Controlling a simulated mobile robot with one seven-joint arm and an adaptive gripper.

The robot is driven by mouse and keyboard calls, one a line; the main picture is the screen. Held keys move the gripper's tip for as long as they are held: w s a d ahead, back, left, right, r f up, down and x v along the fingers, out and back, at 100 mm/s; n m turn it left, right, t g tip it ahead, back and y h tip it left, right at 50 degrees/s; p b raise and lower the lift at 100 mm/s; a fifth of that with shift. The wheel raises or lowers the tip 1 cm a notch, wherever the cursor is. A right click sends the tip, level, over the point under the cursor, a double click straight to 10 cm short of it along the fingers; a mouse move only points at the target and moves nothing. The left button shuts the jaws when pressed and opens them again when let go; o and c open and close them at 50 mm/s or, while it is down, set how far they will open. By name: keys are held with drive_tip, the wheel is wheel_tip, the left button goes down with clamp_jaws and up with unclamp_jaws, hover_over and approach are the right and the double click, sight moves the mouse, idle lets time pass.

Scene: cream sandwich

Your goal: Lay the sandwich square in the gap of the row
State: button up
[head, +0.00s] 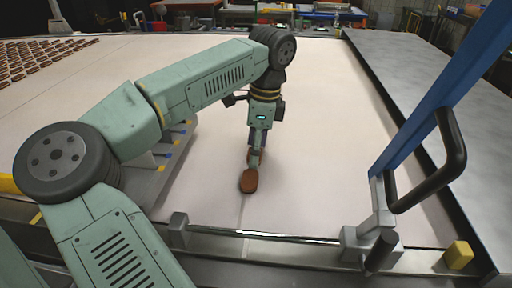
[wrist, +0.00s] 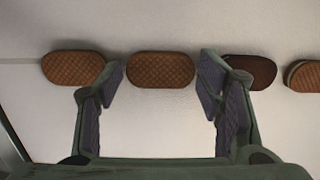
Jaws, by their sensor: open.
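My gripper (wrist: 161,82) is open, with one fingertip on each side of a brown, waffle-patterned biscuit piece (wrist: 160,70). The piece lies flat on the pale surface, and I see no contact with the fingers. Another brown piece (wrist: 73,68) is left of the left finger. A darker piece (wrist: 255,72) is partly hidden behind the right finger. A piece with a pale layer at its edge (wrist: 304,76) is cut off at the right. In the head view my gripper (head: 254,163) points down at the belt, near a brown piece (head: 249,182). Which piece is the task's sandwich, I cannot tell.
The pale belt (head: 310,120) is wide and mostly clear. Many brown pieces (head: 35,62) lie in rows at the far left. A grey guide with yellow and blue marks (head: 165,155) stands left of my gripper. A blue post with a black handle (head: 430,180) rises at the right.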

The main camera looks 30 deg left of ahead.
drive_tip(key=r+p, duration=0.1)
drive_tip(key=r, duration=0.1)
drive_tip(key=r+p, duration=0.1)
drive_tip(key=r, duration=0.2)
drive_tip(key=r+p, duration=0.2)
drive_tip(key=r, duration=0.1)
drive_tip(key=shift+w+d, duration=0.2)
drive_tip(key=shift+d, duration=0.2)
drive_tip(key=shift+f, duration=0.1)
drive_tip(key=shift+d, duration=0.1)
